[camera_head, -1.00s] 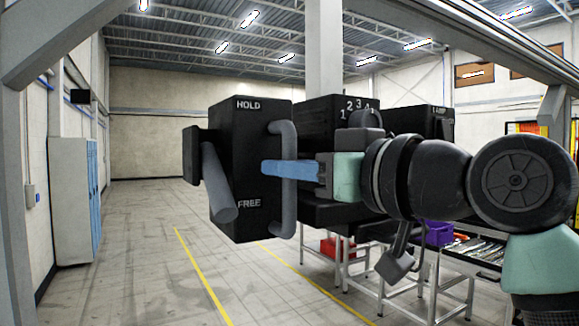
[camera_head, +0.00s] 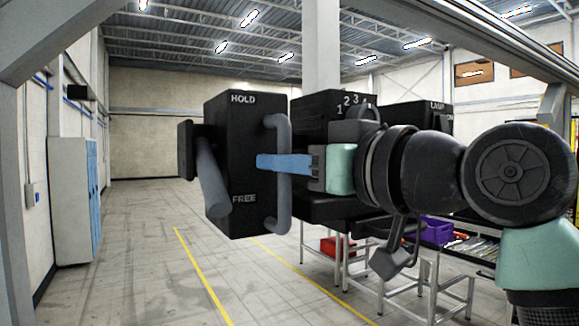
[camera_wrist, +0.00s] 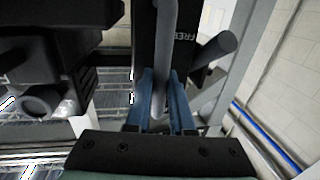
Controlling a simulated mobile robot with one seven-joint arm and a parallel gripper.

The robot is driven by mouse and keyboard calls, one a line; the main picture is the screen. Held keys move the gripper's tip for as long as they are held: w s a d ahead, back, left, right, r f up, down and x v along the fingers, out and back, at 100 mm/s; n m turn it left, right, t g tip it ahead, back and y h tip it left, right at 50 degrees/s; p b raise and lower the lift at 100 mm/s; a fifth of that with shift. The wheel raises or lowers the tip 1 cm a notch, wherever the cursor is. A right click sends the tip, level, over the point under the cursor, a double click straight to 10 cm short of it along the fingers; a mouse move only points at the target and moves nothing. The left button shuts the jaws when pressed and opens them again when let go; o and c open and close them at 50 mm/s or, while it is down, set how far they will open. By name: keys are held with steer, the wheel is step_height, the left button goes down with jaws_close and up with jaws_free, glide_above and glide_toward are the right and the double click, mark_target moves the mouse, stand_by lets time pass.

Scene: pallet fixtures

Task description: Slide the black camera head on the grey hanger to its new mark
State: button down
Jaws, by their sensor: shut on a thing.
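The black camera head (camera_head: 231,165) hangs in front of me, with HOLD lettered near its top and FREE near its bottom. A grey bar handle (camera_head: 284,205) runs upright on its right side. A grey lever (camera_head: 211,185) on its left slants down, its lower end near FREE. My gripper (camera_head: 270,164) is shut on the bar handle with blue fingers. In the wrist view the fingers (camera_wrist: 160,105) lie on either side of the bar (camera_wrist: 164,50). The grey hanger and the mark cannot be made out for certain.
A black box numbered 1 2 3 4 (camera_head: 325,105) stands close behind my gripper, with another labelled box (camera_head: 428,117) to its right. Metal tables with a red bin (camera_head: 338,246) and a purple bin (camera_head: 437,232) stand behind. The floor at left is open.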

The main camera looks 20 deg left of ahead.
steer(key=shift+s+a, duration=0.45)
steer(key=shift+s, duration=0.15)
steer(key=c, duration=0.8)
jaws_free()
steer(key=shift+s+d, duration=0.1)
steer(key=shift+d, duration=0.2)
steer(key=b+v, duration=0.6)
steer(key=v, duration=0.6)
steer(key=shift+d, duration=0.2)
